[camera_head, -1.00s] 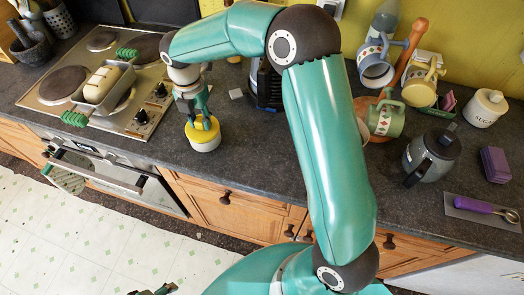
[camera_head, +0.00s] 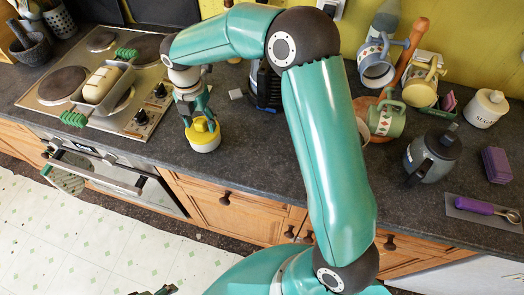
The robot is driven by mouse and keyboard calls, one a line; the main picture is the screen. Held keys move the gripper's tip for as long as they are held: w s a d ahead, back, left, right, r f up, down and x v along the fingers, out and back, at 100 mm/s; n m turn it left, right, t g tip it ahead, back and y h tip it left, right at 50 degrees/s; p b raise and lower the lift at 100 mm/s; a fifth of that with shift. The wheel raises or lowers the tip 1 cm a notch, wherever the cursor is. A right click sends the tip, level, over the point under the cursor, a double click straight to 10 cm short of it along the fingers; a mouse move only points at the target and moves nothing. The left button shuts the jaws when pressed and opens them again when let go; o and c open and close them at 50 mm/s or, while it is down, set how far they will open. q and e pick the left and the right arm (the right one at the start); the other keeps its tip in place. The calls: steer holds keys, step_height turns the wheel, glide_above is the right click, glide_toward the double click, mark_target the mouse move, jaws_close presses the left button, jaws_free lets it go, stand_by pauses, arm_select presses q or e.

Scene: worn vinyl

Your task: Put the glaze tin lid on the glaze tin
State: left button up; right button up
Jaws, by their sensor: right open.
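The glaze tin (camera_head: 206,147), a short white tin, stands upright on the dark worktop in front of the hob's right side. The yellow glaze tin lid (camera_head: 205,136) lies on top of it and looks about level. Whether it is fully seated is too small to tell. My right gripper (camera_head: 200,122) is open just above the lid, pointing down, with its fingertips close around the lid's top. Whether they touch it I cannot tell. Only a little of my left gripper (camera_head: 155,291) shows at the bottom edge, low over the floor.
The hob (camera_head: 60,58) with a loaf tin (camera_head: 112,100) is left of the glaze tin. A dark kettle (camera_head: 432,155), mugs (camera_head: 386,120) and a sugar jar (camera_head: 486,108) stand at the right. The worktop's front edge is close in front of the tin.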

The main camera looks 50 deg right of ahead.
steer(key=shift+r, duration=0.1)
stand_by(0.3)
steer(key=shift+r+p, duration=1.25)
steer(key=shift+r, duration=2.65)
step_height(320, 180, up, 12)
